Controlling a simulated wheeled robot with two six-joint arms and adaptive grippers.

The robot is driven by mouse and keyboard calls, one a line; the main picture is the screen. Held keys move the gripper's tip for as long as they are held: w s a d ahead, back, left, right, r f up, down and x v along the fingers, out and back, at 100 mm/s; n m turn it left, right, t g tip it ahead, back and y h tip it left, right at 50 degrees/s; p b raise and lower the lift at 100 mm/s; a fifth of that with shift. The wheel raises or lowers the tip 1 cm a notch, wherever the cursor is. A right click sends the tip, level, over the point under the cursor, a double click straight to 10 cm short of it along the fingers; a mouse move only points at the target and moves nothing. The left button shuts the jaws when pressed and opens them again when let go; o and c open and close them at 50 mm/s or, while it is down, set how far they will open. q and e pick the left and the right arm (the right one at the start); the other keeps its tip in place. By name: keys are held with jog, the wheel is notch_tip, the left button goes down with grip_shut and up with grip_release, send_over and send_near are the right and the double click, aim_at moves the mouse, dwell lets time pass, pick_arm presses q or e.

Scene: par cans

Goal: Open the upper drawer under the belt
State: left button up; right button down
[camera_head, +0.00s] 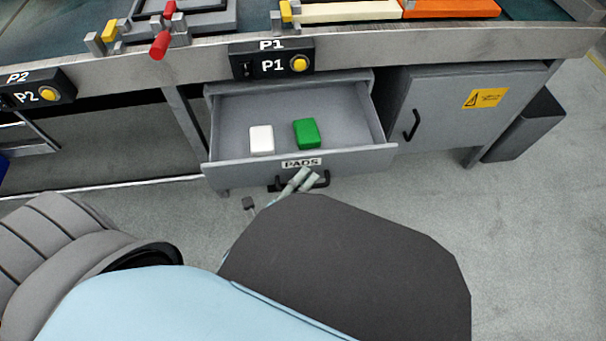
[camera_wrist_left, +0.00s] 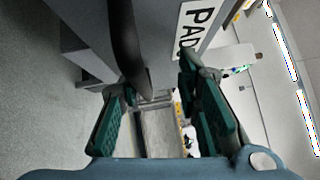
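The upper drawer, labelled PADS (camera_head: 220,165), stands pulled out under the belt, with its inside showing. A white block (camera_head: 261,139) and a green block (camera_head: 306,133) lie in it. Its dark bar handle (camera_head: 323,181) is on the front below the label. My left gripper (camera_head: 304,178) is at this handle, partly hidden by my own arm. In the left wrist view the fingers (camera_wrist_left: 158,90) stand apart, with the dark handle (camera_wrist_left: 125,45) reaching between their tips, nearer the left finger. Whether a finger touches it I cannot tell. My right gripper is not in view.
A grey cabinet door (camera_head: 450,110) with a black handle and yellow warning label is right of the drawer. Control box P1 (camera_head: 271,60) is above the drawer and box P2 (camera_head: 35,90) is at left. Parts sit on the belt above.

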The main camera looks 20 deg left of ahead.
aim_at(316, 156)
pick_arm(q)
jog(key=o, duration=1.2)
jog(key=r, duration=0.5)
jog(key=w+r, duration=0.1)
jog(key=r, duration=0.1)
jog(key=shift+r, duration=0.2)
jog(key=shift+c, duration=0.2)
jog(key=shift+a+r, duration=0.1)
jog(key=shift+r, duration=0.4)
jog(key=f+g, duration=0.1)
jog(key=f, duration=0.2)
jog(key=shift+s+f, duration=0.2)
jog(key=shift+c, duration=0.2)
jog(key=shift+s+r, duration=0.1)
jog(key=shift+s, duration=0.05)
jog(key=b+v, duration=0.1)
jog(key=v, duration=0.1)
jog(key=f+b+v, duration=0.1)
jog(key=b+v, duration=0.1)
jog(key=v, duration=0.1)
jog(key=shift+s, duration=0.25)
jog(key=shift+c, duration=1.3)
jog(key=b+v, duration=0.1)
jog(key=v, duration=0.1)
jog(key=shift+s, duration=0.4)
jog(key=c, duration=0.9)
jog(key=shift+o, duration=0.2)
jog(key=f+v, duration=0.1)
jog(key=v, duration=0.8)
